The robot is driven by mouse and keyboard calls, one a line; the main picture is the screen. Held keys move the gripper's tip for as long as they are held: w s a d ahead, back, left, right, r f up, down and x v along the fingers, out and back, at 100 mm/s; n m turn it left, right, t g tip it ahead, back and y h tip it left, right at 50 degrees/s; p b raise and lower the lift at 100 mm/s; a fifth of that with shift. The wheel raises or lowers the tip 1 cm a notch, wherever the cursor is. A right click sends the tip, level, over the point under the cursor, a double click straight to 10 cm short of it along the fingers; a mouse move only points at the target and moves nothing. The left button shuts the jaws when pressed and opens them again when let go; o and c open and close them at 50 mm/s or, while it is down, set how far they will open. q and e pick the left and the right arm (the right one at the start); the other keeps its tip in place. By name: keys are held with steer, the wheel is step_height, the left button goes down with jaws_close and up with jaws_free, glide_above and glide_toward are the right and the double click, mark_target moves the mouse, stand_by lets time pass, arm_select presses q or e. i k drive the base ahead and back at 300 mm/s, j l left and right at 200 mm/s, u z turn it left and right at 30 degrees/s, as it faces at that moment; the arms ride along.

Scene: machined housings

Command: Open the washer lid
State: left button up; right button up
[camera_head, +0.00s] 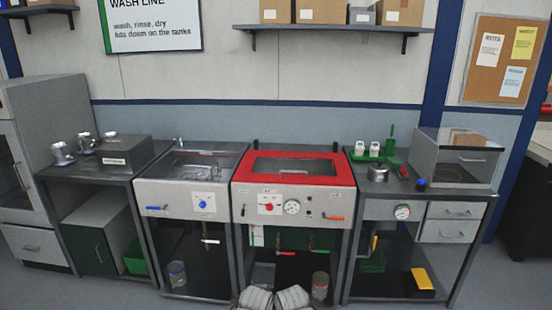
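The washer (265,192) stands in the middle of the row of units. Its lid (300,155) has a red frame around a dark window and lies flat and shut on top. The pale front panel carries a red knob (269,208), a round gauge (292,207) and an orange-red handle (333,217) at the right. Two pale, ribbed parts at the bottom edge, in front of the washer, look like parts of my own body.
Left of the washer is a sink unit (150,194) with a blue knob, then a bench (62,172) with metal parts. A bench with a clear-sided box (432,165) stands at the right. A shelf (345,28) with boxes hangs above the washer.

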mark_target(344, 178)
steer(key=i+j+z, duration=0.1)
steer(key=i, duration=0.3)
steer(key=i+j+z, duration=0.1)
steer(key=i, duration=0.3)
steer(key=i+l, duration=0.1)
steer(key=i, duration=0.35)
steer(key=i+l, duration=0.15)
steer(key=i, duration=0.3)
steer(key=i+l, duration=0.1)
steer(key=i, duration=0.35)
